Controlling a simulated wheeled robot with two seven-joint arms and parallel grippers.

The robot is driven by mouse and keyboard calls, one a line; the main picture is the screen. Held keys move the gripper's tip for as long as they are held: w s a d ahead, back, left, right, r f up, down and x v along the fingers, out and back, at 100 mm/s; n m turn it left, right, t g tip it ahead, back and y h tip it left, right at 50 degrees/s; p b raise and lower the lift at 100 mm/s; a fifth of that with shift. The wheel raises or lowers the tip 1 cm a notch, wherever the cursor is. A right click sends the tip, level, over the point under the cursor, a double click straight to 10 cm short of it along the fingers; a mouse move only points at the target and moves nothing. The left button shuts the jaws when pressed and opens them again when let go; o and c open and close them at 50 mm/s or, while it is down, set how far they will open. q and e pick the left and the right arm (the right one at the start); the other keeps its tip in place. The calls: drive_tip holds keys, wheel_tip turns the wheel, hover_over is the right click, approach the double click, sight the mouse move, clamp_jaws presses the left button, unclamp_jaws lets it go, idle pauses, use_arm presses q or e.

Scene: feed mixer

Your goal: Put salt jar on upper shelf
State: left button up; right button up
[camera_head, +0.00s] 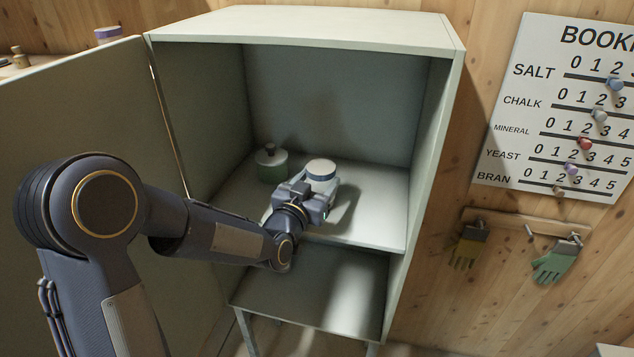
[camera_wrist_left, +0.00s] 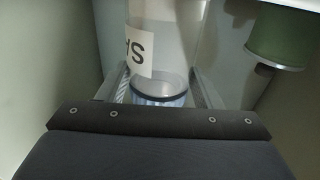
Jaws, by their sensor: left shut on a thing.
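The salt jar (camera_head: 320,170) is pale with a white and blue lid. It is inside the open cabinet, over the upper shelf (camera_head: 375,210). In the left wrist view the jar (camera_wrist_left: 165,45) shows part of a white label with the letters "SA", turned over, and a blue band. My left gripper (camera_head: 318,196) reaches in from the left and is shut on the jar, with a finger on either side in the left wrist view (camera_wrist_left: 160,92). I cannot tell whether the jar's base touches the shelf. My right gripper is not in view.
A green jar with a dark lid (camera_head: 271,164) stands on the upper shelf, left of the salt jar; it also shows in the left wrist view (camera_wrist_left: 280,32). The cabinet door (camera_head: 80,110) stands open at left. A lower shelf (camera_head: 320,290) is bare. The upper shelf's right side is clear.

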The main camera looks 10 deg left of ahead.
use_arm(q)
drive_tip(key=o, duration=1)
drive_tip(key=shift+r+p, duration=0.25)
drive_tip(key=shift+p, duration=0.15)
drive_tip(key=s+a+f+n+g+b, duration=0.1)
drive_tip(key=s+g, duration=0.3)
drive_tip(key=s, duration=0.8)
drive_tip(key=s+a+f+n+g+b, duration=0.1)
drive_tip(key=s+a+f+g, duration=0.2)
drive_tip(key=s, duration=0.8)
drive_tip(key=s+a+f+n+g+b, duration=0.1)
drive_tip(key=s+f+g, duration=0.3)
drive_tip(key=s, duration=0.8)
drive_tip(key=shift+s+a+f+n+g, duration=0.1)
drive_tip(key=shift+s+a+n+g, duration=0.05)
drive_tip(key=shift+a+n+g, duration=0.2)
drive_tip(key=shift+s+a+f+n+g, duration=0.15)
drive_tip(key=shift+a+n+g, duration=0.1)
drive_tip(key=shift+a, duration=0.2)
